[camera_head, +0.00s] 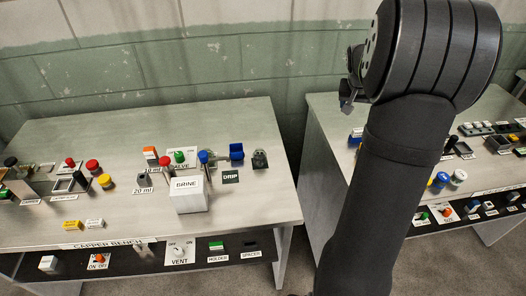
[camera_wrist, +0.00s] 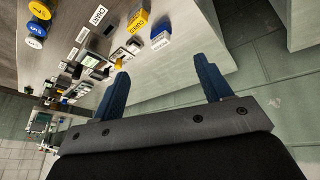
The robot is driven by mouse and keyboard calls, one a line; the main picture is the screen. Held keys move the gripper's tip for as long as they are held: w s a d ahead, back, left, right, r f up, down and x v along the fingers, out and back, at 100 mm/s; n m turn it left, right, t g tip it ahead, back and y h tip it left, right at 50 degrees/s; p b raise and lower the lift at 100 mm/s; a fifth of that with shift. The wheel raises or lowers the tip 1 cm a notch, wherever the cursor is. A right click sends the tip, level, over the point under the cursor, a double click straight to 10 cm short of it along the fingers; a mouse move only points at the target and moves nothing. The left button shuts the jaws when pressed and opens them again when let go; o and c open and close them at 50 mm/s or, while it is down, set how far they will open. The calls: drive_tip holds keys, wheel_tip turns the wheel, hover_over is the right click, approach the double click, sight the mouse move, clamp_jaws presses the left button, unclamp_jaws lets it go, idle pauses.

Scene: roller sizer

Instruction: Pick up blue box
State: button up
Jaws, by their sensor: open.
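Two blue objects could be the blue box, and I cannot tell which. One blue block (camera_head: 236,151) stands at the back right of the left bench. In the wrist view a small dark blue item (camera_wrist: 162,24) sits near the bench edge, beside a yellow block (camera_wrist: 134,20). My gripper (camera_wrist: 163,84) is open, with two blue fingers apart and nothing between them. In the head view the gripper is mostly hidden behind my wrist.
The left bench (camera_head: 120,125) carries a white BRINE box (camera_head: 188,195), coloured knobs and small labelled parts. The right bench (camera_head: 325,108) holds blue and white round caps (camera_head: 458,177) and several small parts. A gap separates the benches. A green block wall stands behind.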

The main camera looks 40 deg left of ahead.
drive_tip(key=s+a+f+n+g, duration=0.1)
drive_tip(key=s+a+n+g, duration=0.1)
drive_tip(key=s+a, duration=0.7)
drive_tip(key=s+a+f+n+g, duration=0.15)
drive_tip(key=s+a, duration=0.35)
drive_tip(key=a, duration=0.7)
drive_tip(key=s+a+f+n+g, duration=0.1)
drive_tip(key=s+a+f+n, duration=0.1)
drive_tip(key=s+a, duration=0.7)
drive_tip(key=f, duration=0.3)
drive_tip(key=w+a+f, duration=0.1)
drive_tip(key=f, duration=0.3)
drive_tip(key=a+f, duration=0.1)
drive_tip(key=f, duration=0.3)
drive_tip(key=shift+w, duration=0.2)
drive_tip(key=shift+a+f, duration=0.1)
drive_tip(key=shift+f, duration=2.9)
drive_tip(key=c, duration=1.1)
